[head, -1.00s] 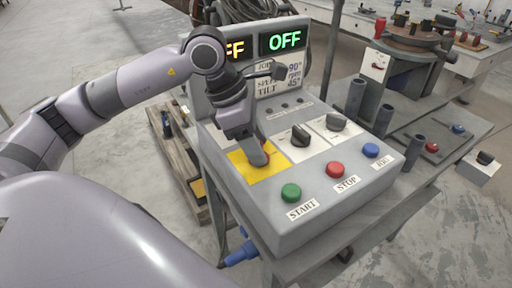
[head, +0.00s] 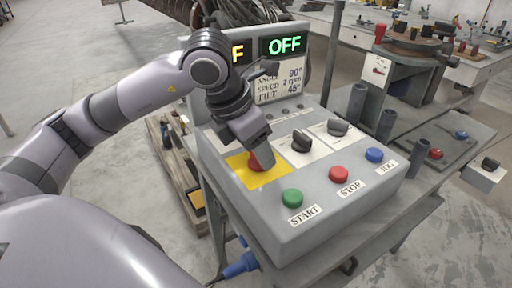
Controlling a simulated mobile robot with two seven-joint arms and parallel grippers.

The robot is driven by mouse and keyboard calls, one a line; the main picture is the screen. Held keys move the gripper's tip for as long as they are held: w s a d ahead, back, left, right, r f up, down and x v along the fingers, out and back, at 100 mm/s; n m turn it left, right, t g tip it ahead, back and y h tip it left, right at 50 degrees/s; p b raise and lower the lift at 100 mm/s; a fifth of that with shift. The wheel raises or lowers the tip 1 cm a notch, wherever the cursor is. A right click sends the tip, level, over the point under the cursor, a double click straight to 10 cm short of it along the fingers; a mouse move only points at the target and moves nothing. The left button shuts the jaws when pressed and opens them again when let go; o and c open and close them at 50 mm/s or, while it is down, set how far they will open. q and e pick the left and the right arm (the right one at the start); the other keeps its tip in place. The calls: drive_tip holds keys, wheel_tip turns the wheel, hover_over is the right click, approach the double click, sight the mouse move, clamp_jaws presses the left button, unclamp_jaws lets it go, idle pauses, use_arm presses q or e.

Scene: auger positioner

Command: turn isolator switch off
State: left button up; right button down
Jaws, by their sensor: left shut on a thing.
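The isolator switch is a red knob (head: 256,164) on a yellow plate (head: 266,181) at the left of the grey control box (head: 335,215). My left gripper (head: 257,158) is over the plate and shut on the red knob, mostly hiding it. Two displays stand at the back of the box; the right display (head: 284,45) reads OFF in green, and the left one is partly hidden by my arm, with an orange F showing. My right gripper is not in view.
Two black rotary knobs (head: 301,140) sit right of the yellow plate. Green START (head: 292,198), red STOP (head: 339,173) and blue JOG (head: 374,155) buttons line the front. A positioner (head: 410,50) stands at the back right. Grey posts (head: 357,103) rise beside the box.

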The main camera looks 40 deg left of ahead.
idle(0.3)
use_arm(q)
drive_tip(key=o, duration=1)
drive_tip(key=shift+o, duration=0.2)
drive_tip(key=v, duration=0.7)
drive_tip(key=shift+p, duration=0.4)
drive_tip(key=shift+r, duration=0.1)
drive_tip(key=shift+s, duration=0.1)
